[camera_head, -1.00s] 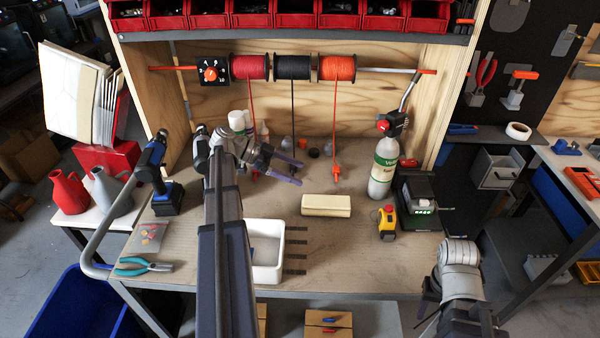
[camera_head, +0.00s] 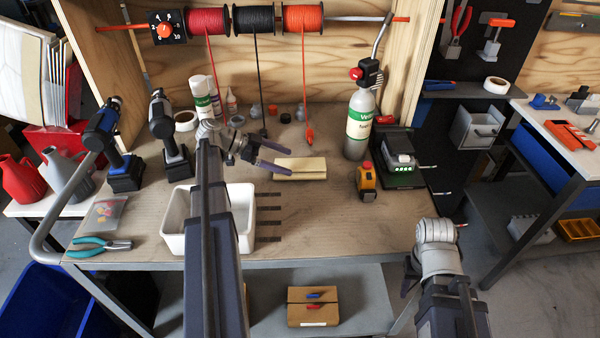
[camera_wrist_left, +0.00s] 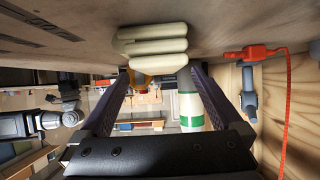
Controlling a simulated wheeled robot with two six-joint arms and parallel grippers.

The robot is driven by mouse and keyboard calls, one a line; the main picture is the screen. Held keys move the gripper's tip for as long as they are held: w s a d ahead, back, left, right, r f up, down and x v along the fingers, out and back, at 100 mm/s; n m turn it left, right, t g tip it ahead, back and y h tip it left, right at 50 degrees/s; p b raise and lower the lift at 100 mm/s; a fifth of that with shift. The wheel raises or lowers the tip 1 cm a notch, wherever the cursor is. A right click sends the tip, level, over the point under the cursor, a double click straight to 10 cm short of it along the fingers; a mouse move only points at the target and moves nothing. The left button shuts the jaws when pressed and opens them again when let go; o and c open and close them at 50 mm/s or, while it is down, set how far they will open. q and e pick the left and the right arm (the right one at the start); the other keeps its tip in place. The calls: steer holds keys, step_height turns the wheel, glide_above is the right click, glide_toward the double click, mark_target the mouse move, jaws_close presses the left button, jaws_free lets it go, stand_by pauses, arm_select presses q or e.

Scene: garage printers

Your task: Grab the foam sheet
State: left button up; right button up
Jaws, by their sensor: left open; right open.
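The foam sheet appears to be the cream folded block (camera_head: 305,172) lying on the workbench in the head view. In the left wrist view the cream block (camera_wrist_left: 152,45) shows several soft layers and lies ahead of the fingers. My left gripper (camera_head: 288,162) is open and empty, its two dark fingers at the block's left end in the head view. In the left wrist view the left gripper (camera_wrist_left: 158,82) has its fingers wide apart; whether they touch the block is unclear. My right gripper (camera_head: 408,277) is open, low at the bench's front right, mostly hidden by its arm.
A white tray (camera_head: 178,222) stands left of the block, behind my left arm. A yellow-orange tool (camera_head: 367,182), a green-labelled bottle (camera_head: 359,125) and a dark charger (camera_head: 400,158) stand to the right. Cords hang from spools behind. The bench's front right is clear.

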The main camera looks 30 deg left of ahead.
mark_target(293, 164)
arm_select(q)
steer(key=shift+w+d+f, duration=0.1)
steer(key=shift+d+f, duration=0.05)
steer(key=shift+d, duration=0.1)
steer(key=b+x, duration=0.2)
steer(key=x, duration=0.3)
steer(key=shift+d, duration=0.2)
